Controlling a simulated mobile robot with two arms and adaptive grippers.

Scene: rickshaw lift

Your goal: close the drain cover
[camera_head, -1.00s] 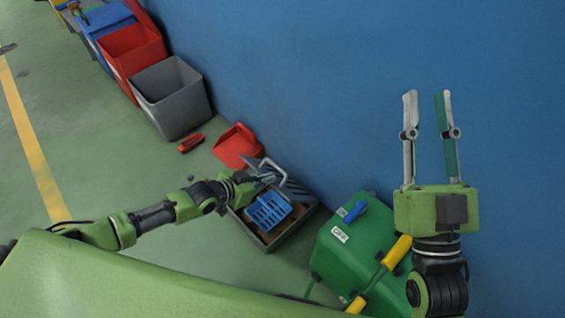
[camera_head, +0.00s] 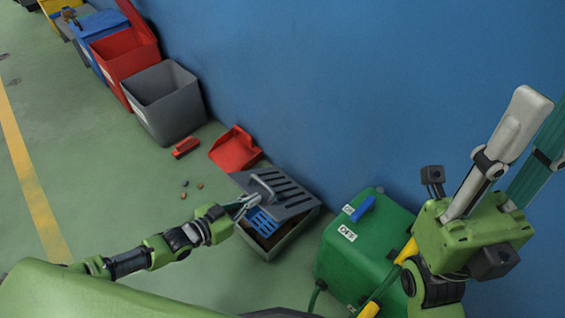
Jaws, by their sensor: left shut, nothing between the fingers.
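The drain box (camera_head: 282,243) stands on the floor against the blue wall. Its dark grey slotted drain cover (camera_head: 289,196) is tilted down over the back of the box, with a gap at the front left. A pale bent handle (camera_head: 264,184) rises from the cover. A blue basket (camera_head: 263,222) shows inside through the gap. My left gripper (camera_head: 252,200) is shut and empty at the cover's left edge, just below the handle; whether it touches the cover I cannot tell.
A green machine (camera_head: 345,260) with a blue switch and yellow handle stands close right of the box. A red dustpan (camera_head: 235,152), a red brush (camera_head: 186,147) and a grey bin (camera_head: 168,110) are behind. Small bits lie on the otherwise clear floor at left.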

